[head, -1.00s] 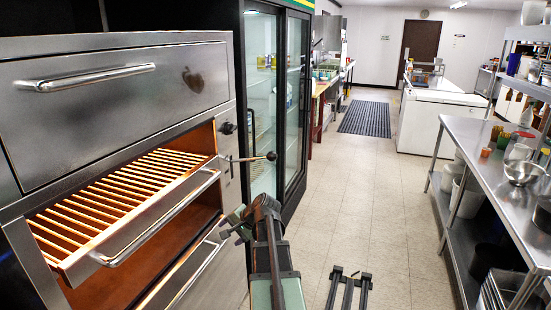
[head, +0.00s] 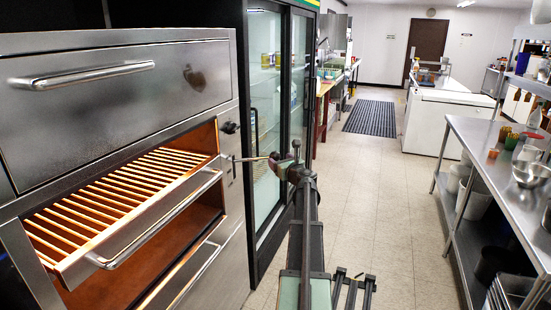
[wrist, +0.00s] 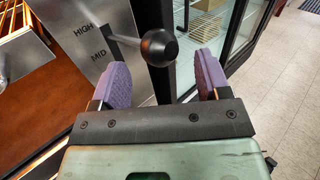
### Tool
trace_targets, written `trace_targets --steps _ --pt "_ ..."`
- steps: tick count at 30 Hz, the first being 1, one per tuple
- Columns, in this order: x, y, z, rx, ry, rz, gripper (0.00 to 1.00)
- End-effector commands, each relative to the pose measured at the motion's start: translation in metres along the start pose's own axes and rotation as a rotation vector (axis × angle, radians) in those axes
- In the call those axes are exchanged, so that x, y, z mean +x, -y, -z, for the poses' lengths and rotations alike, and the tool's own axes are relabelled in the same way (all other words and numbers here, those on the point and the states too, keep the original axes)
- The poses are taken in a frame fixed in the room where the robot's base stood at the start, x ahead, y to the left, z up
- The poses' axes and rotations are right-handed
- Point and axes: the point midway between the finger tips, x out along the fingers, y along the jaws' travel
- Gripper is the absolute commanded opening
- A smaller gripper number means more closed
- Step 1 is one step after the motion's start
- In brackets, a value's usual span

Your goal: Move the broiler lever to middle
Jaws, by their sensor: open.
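The broiler lever is a thin metal rod (head: 247,158) sticking out from the broiler's right front edge. In the wrist view its black ball knob (wrist: 159,47) lies between and just beyond the fingertips, with no clear contact. The labels HIGH (wrist: 84,31) and MID (wrist: 98,52) show on the steel panel; the rod's root looks nearer HIGH, though the exact setting is hard to tell. My gripper (head: 284,159) is open, its purple pads on either side of the knob's line. In the head view the gripper hides the knob.
The steel broiler (head: 120,85) stands at left, its glowing rack (head: 125,185) and handle (head: 160,225) projecting below and left of the lever. A glass-door fridge (head: 265,100) stands close behind. A steel table (head: 500,170) is at right. The tiled aisle (head: 375,190) between is clear.

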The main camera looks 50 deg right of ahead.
Motion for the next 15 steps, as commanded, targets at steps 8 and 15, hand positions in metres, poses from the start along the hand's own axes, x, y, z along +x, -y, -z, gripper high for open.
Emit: trace_targets --steps 8,15 --pt "0.045 0.0 0.0 -0.001 0.0 0.0 0.7" --pt "0.045 -0.001 0.0 -0.001 0.0 0.0 0.64"
